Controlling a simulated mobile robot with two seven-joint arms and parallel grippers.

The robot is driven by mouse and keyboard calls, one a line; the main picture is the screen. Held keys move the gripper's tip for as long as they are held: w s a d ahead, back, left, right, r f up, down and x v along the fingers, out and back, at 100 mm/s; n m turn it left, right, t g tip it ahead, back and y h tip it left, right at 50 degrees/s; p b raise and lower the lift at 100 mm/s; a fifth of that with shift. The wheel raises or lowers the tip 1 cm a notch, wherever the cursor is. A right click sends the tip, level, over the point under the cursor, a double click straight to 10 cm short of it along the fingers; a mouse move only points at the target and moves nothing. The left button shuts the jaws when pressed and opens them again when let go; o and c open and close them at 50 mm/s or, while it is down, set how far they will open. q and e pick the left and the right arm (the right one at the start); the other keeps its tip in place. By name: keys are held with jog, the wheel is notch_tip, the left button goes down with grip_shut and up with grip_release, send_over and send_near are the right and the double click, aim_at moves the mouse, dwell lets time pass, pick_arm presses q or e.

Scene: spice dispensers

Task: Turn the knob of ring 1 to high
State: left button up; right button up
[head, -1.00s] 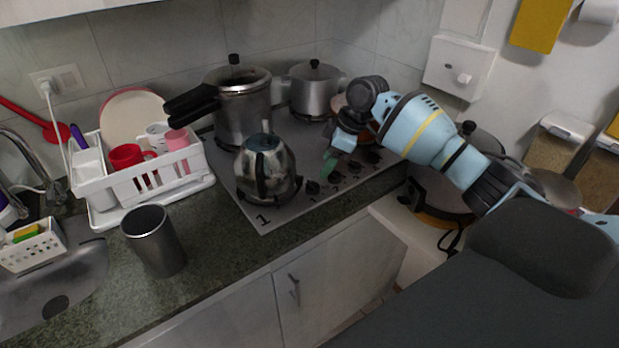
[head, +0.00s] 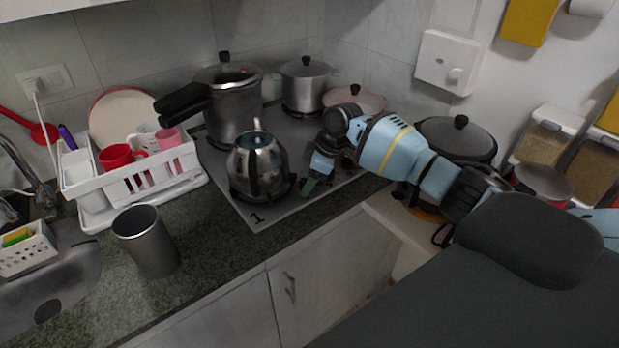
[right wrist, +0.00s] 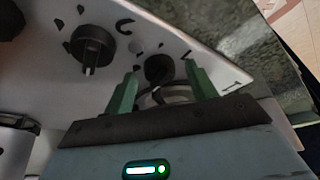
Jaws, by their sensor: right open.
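A black knob (right wrist: 158,68) is on the pale cooktop panel in the right wrist view, the knob closest to the printed "1" (right wrist: 232,84). My right gripper (right wrist: 160,72) has its two green fingers apart, one on each side of this knob in the picture. I cannot tell whether they touch it. In the head view my right gripper (head: 308,186) is low at the cooktop's (head: 237,203) front edge, right of the kettle, and hides the knob there. The "1" (head: 257,217) is printed at the cooktop's near corner. My left gripper is not in view.
A metal kettle (head: 258,168) stands close left of the right gripper. Another black knob (right wrist: 92,45) is beside the first. A pressure cooker (head: 232,110) and a pot (head: 304,88) stand behind. A grey cup (head: 146,240) is on the counter, with clear counter to its right.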

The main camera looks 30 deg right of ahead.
jog(key=c, duration=1)
jog(key=shift+r+m+t+p, duration=0.25)
jog(key=shift+m+p, duration=0.2)
jog(key=shift+m, duration=0.35)
jog(key=shift+a+f+m+t+h, duration=0.15)
jog(key=shift+m+t+h, duration=0.2)
jog(key=shift+m, duration=0.45)
jog(key=shift+s+m+h, duration=0.1)
jog(key=shift+m+h, duration=0.25)
jog(key=shift+m, duration=0.45)
jog(key=shift+a+m+h, duration=0.15)
jog(key=shift+m+h, duration=0.35)
jog(key=shift+m, duration=0.7)
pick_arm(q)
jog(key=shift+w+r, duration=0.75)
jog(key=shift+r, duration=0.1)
pick_arm(e)
jog(key=shift+m+t+h, duration=0.3)
jog(key=shift+m+h, duration=0.2)
jog(key=shift+m, duration=0.8)
jog(key=o, duration=1)
